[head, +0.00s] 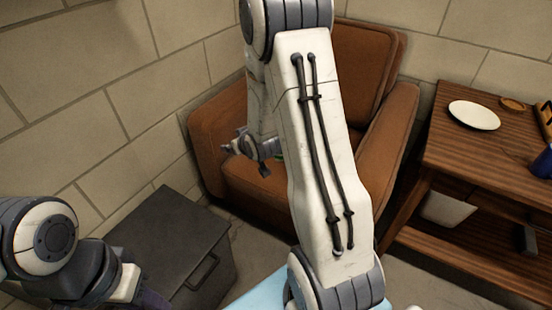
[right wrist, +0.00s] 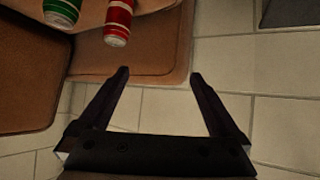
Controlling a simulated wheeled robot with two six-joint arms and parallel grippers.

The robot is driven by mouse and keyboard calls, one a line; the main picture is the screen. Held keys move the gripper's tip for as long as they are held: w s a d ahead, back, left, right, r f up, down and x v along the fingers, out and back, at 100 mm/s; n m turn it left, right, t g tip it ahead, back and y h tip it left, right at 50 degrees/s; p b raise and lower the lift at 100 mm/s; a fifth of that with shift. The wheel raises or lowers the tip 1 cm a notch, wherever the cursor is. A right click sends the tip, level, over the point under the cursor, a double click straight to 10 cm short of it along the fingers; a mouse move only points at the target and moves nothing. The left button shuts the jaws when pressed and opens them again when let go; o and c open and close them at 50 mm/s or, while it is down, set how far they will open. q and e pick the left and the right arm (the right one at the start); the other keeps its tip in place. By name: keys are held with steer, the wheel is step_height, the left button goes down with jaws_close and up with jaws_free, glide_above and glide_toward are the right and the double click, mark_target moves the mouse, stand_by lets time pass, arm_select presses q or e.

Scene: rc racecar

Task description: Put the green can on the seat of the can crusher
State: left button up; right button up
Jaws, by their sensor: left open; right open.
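The green can (right wrist: 62,12) stands on the brown armchair in the right wrist view, at the upper left and cut by the top edge. Only a small green sliver shows behind my arm in the head view. My right gripper (head: 246,157) is open and empty above the armchair, partly hidden by its own arm. I cannot make out the can crusher.
A red can (right wrist: 118,20) stands beside the green one. The armchair (head: 385,135) is in the corner, near a dark metal box (head: 165,230). A wooden table (head: 455,150) at right holds a white plate (head: 474,115) and a blue object (head: 543,163).

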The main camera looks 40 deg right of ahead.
steer(key=s+d+f+m+t+h+b, duration=0.1)
steer(key=d+f+m+h+b, duration=0.1)
steer(key=d+f, duration=0.35)
steer(key=s+d+f+m+t+h+b, duration=0.1)
steer(key=d+f+t+h+b, duration=0.15)
steer(key=d, duration=0.65)
steer(key=shift+y, duration=0.25)
steer(key=w+d, duration=0.1)
steer(key=w+d+f, duration=0.1)
steer(key=w+d+b, duration=0.1)
steer(key=w, duration=0.1)
steer(key=shift+f, duration=0.3)
steer(key=x, duration=0.1)
steer(key=b+x, duration=0.1)
steer(key=x, duration=0.1)
steer(key=b+x, duration=0.1)
steer(key=shift+w+d+f, duration=0.1)
steer(key=shift+d+f, duration=0.05)
steer(key=shift+f, duration=0.15)
steer(key=shift+w+d, duration=0.1)
steer(key=shift+w, duration=0.2)
steer(key=c, duration=1.5)
arm_select(q)
step_height(320, 180, down, 10)
steer(key=shift+r, duration=0.25)
arm_select(e)
steer(key=shift+c, duration=0.2)
steer(key=shift+r, duration=0.1)
